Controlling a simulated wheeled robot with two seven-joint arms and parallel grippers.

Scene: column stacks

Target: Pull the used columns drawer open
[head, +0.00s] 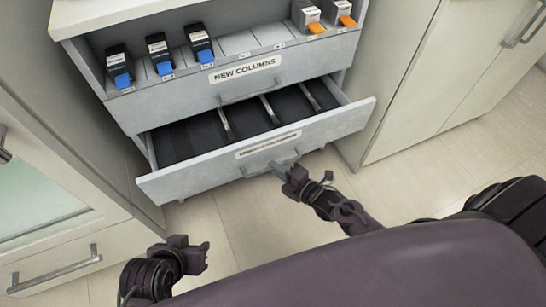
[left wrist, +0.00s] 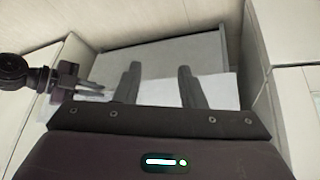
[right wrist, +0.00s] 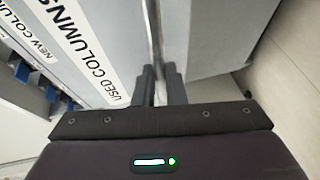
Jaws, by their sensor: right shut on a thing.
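The used columns drawer (head: 190,181) is the lower drawer in the head view. It stands pulled out, with empty dark lanes and metal dividers showing inside. Its label (right wrist: 95,70) reads clearly in the right wrist view. My right gripper (head: 283,171) is shut on the drawer's handle (head: 252,170) at the front; the handle also shows between the fingers in the right wrist view (right wrist: 154,35). My left gripper (head: 207,256) is low at the left, apart from the drawer. Its fingers stand apart and empty in the left wrist view (left wrist: 159,85).
The new columns drawer (head: 150,112) above holds boxes with blue ends (head: 121,68) and orange ends (head: 345,15). A cabinet with a bar handle (head: 55,272) stands at the left, another (head: 430,70) at the right. Bare floor (head: 420,175) lies in front.

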